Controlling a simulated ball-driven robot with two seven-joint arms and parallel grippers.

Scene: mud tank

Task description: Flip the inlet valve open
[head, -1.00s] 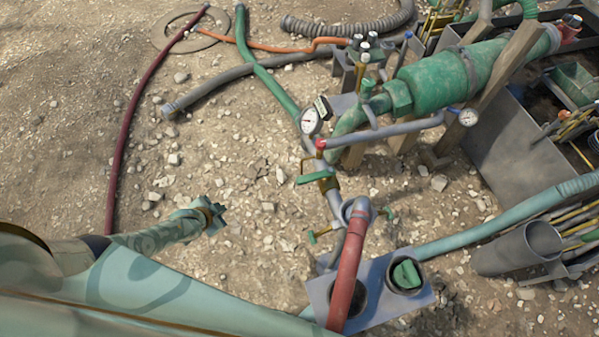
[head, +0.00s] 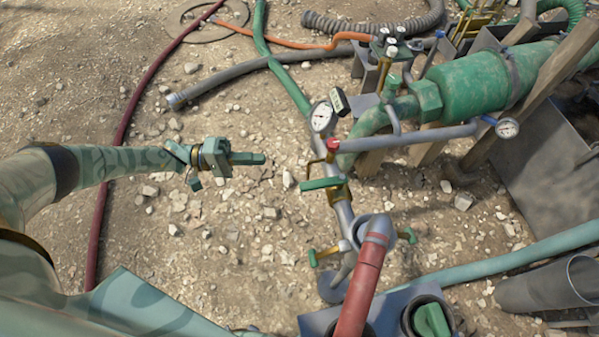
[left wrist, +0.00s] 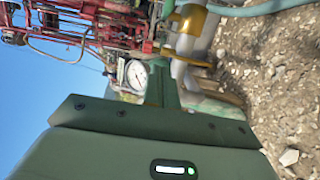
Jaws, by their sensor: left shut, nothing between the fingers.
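The inlet valve looks to be the brass valve (head: 341,189) on the grey pipe, with a green lever handle (head: 321,185) sticking out to the left, across the pipe. My left gripper (head: 259,158) is shut and empty. It points right, left of the handle and a little higher in the picture, with a clear gap between them. In the left wrist view the shut fingers (left wrist: 160,88) point up the picture, and a brass fitting (left wrist: 195,22) on a pipe shows beyond them. My right gripper is not in view.
A pressure gauge (head: 322,117) stands just above the valve. A grey pipe with a red end (head: 400,138) runs beside it. Below are smaller taps with green handles (head: 312,258) and a thick red hose (head: 362,285). Gravelly ground left of the valve is free.

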